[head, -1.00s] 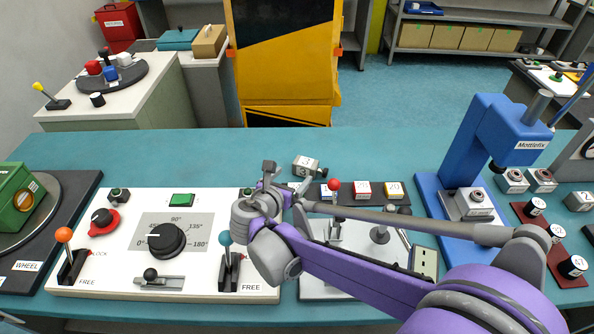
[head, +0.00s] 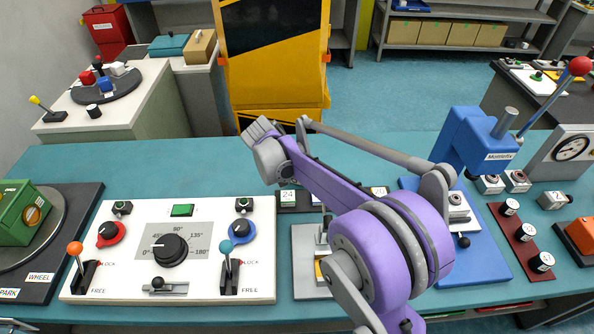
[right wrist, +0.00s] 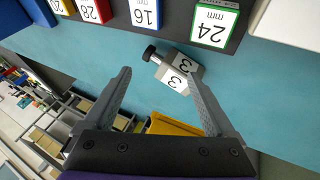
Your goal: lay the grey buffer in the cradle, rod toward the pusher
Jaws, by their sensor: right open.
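The grey buffer (right wrist: 182,71), a small block labelled 3 with a dark-knobbed rod, lies on the teal table in the right wrist view. Its rod points up-left there, toward the row of numbered blocks. My right gripper (right wrist: 160,72) is open and empty, with the buffer beyond its fingertips, nearer the right-hand finger. In the head view my right gripper (head: 258,130) is over the table behind the control panel, and the buffer is hidden behind my arm.
The white control panel (head: 110,275) with dial and levers stands at front left. Numbered blocks, including a green 24 block (right wrist: 212,25), sit in a dark rack. A blue press (head: 470,145) and other small grey blocks (head: 553,200) are at right. The back of the table is clear.

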